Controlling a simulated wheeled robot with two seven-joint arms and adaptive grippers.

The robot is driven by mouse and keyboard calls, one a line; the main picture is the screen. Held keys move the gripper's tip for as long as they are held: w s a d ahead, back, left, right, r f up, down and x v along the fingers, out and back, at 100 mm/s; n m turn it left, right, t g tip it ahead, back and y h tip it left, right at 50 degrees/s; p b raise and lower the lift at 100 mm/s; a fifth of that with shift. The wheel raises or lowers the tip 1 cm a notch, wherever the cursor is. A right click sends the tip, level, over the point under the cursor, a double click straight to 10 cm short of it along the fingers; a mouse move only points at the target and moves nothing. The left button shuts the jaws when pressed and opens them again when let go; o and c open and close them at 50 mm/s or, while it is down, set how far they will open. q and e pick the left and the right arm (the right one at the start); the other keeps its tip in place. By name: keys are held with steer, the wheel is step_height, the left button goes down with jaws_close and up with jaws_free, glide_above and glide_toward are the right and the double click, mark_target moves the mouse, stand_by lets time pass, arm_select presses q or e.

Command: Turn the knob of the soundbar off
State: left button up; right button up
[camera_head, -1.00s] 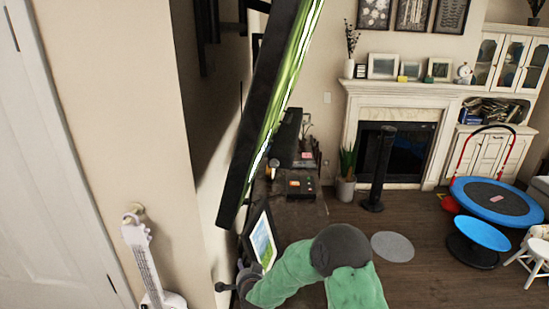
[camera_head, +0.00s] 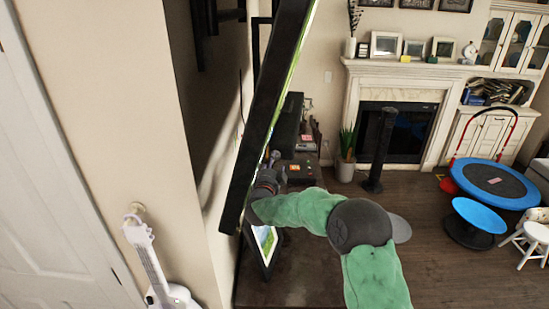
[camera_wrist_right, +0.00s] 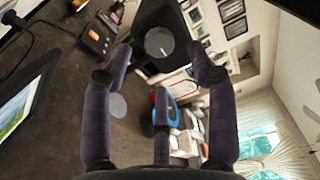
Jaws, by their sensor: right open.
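The soundbar (camera_head: 287,124) is a long black box standing on the dark console behind the slanted TV. In the right wrist view, the soundbar's dark end (camera_wrist_right: 165,18) faces me at the top, with a round grey knob (camera_wrist_right: 159,42) on it. My right gripper (camera_head: 268,168) is beside the TV's edge, on the near side of the soundbar. In the wrist view its dark fingers (camera_wrist_right: 160,62) are spread wide and empty, with the knob apart from them, beyond and between the tips. The knob cannot be made out in the head view. My left gripper is not in view.
The TV (camera_head: 268,110) hangs close on the left of my right arm. A picture frame (camera_head: 264,243) stands on the console (camera_head: 300,285) under the arm. A dark box with small coloured parts (camera_head: 303,168) sits near the soundbar.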

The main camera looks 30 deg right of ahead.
steer(key=shift+p+x, duration=0.3)
steer(key=shift+x, duration=1.9)
steer(key=c, duration=1.2)
